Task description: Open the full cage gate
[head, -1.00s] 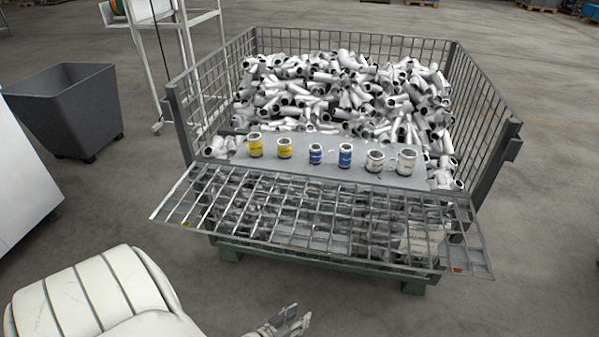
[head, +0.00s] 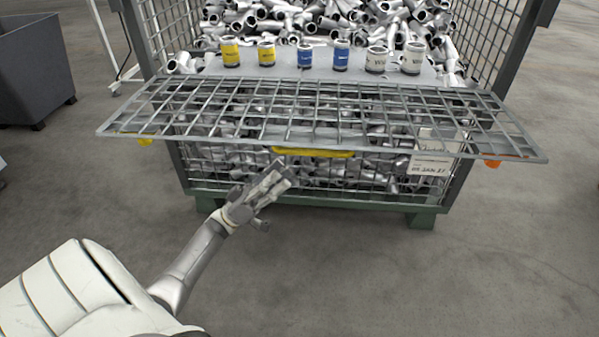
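The full cage gate (head: 215,133) is a grey wire-mesh panel. It sticks out from the cage front toward me, folded down to roughly level. A yellow bar (head: 312,152) shows at the middle of its near edge. An orange piece (head: 492,164) is at its right corner and a yellow one (head: 145,142) at its left. My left gripper (head: 278,180) is just below and in front of the yellow bar's left end, seemingly apart from it. Its fingers look close together, but I cannot tell their opening. My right gripper is out of view.
The cage (head: 531,45) holds many grey pipe fittings (head: 350,22). Behind the gate, a grey board (head: 290,63) carries several yellow, blue and white cans. A label (head: 430,164) hangs at the front right. A dark bin (head: 35,65) stands left. The floor in front is clear.

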